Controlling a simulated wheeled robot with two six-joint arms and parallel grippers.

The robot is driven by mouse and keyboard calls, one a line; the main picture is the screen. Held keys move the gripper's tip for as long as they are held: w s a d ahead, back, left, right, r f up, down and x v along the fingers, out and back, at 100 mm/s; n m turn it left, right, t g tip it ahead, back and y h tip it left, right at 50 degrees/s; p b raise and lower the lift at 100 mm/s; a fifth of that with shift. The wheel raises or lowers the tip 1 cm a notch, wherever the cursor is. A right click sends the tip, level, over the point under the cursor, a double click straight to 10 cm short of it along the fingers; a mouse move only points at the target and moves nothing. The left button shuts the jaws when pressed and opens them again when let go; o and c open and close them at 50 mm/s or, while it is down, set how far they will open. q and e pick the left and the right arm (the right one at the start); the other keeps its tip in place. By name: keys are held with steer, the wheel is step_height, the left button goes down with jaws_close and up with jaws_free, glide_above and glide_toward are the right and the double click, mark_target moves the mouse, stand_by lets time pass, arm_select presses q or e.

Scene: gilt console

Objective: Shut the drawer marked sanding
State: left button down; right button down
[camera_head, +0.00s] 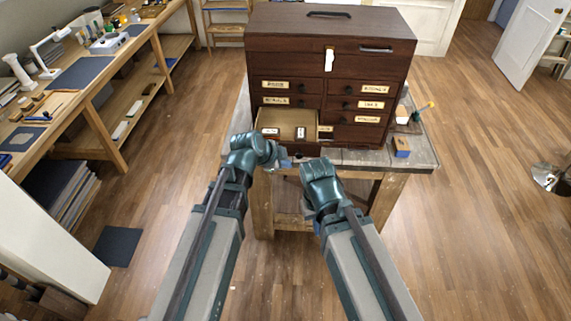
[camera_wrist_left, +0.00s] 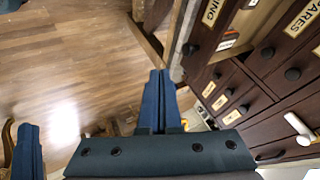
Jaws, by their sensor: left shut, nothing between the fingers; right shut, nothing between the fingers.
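A dark wooden chest (camera_head: 330,60) stands on a workbench, with labelled drawers in two columns. One lower left drawer (camera_head: 287,118) is pulled out and shows its pale inside with small labelled items. In the left wrist view, part of a label ending in "ING" shows on a dark drawer front (camera_wrist_left: 202,38); the rest is cut off. My left gripper (camera_head: 283,157) is shut and empty, just below and in front of the open drawer. Its blue fingers (camera_wrist_left: 157,100) are together in the left wrist view. My right gripper (camera_head: 318,166) is shut, lower right of the drawer; its fingertips are hard to see.
The bench top (camera_head: 375,158) carries a small blue-and-tan block (camera_head: 401,147) and a container with tools (camera_head: 415,115) at right. A long side bench (camera_head: 60,100) runs along the left. Open wooden floor (camera_head: 480,220) lies at right.

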arm_select(q)
steer(key=w+d+f+b, duration=0.3)
steer(key=w+f+b, duration=0.2)
steer(key=w, duration=0.3)
steer(key=shift+f, duration=0.6)
glide_toward(303, 124)
steer(key=x, duration=0.4)
steer(key=shift+s+d+f, duration=0.15)
steer(key=shift+f, duration=0.2)
steer(key=shift+w+r, duration=0.1)
steer(key=shift+w, duration=0.15)
